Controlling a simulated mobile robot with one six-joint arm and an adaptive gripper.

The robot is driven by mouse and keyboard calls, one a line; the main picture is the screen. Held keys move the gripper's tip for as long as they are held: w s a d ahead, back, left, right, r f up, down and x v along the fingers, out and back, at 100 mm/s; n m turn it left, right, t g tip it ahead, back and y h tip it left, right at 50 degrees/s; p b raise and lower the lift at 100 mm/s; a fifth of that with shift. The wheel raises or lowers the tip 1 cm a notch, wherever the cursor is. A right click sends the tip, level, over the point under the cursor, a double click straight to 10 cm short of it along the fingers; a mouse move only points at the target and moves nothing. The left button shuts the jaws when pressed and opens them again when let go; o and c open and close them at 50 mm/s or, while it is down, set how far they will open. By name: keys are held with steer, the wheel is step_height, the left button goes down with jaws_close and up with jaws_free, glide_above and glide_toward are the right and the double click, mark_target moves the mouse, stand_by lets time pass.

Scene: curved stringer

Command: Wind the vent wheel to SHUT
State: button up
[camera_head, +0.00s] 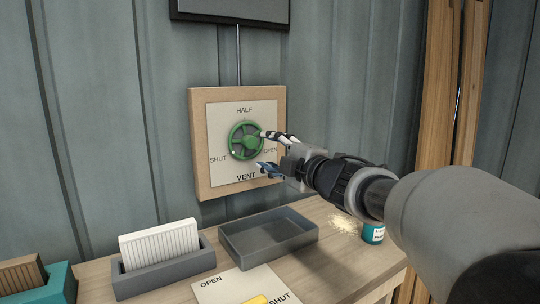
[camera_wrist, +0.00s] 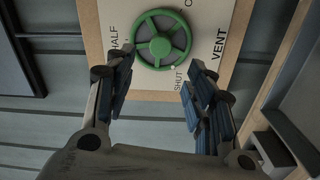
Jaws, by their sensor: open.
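The green vent wheel (camera_head: 236,130) is mounted on a pale dial plate labelled HALF above, SHUT at left, OPEN at right and VENT below. A small pale spot shows on the wheel's lower-left rim, on the SHUT side. In the wrist view the wheel (camera_wrist: 160,46) lies just beyond my fingertips, and the pale spot is beside the word SHUT. My gripper (camera_head: 264,151) is open and empty at the wheel's right side. In the wrist view my gripper's fingers (camera_wrist: 160,72) are spread wide. I cannot tell whether a fingertip touches the rim.
The dial sits on a wooden backboard (camera_head: 199,150) on a grey panelled wall. On the bench below are an empty grey tray (camera_head: 268,249), a grey holder (camera_head: 150,281) with white slats, a teal container (camera_head: 373,234), and a card (camera_head: 215,290) marked OPEN and SHUT.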

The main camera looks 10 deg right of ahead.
steer(key=shift+v, duration=1.2)
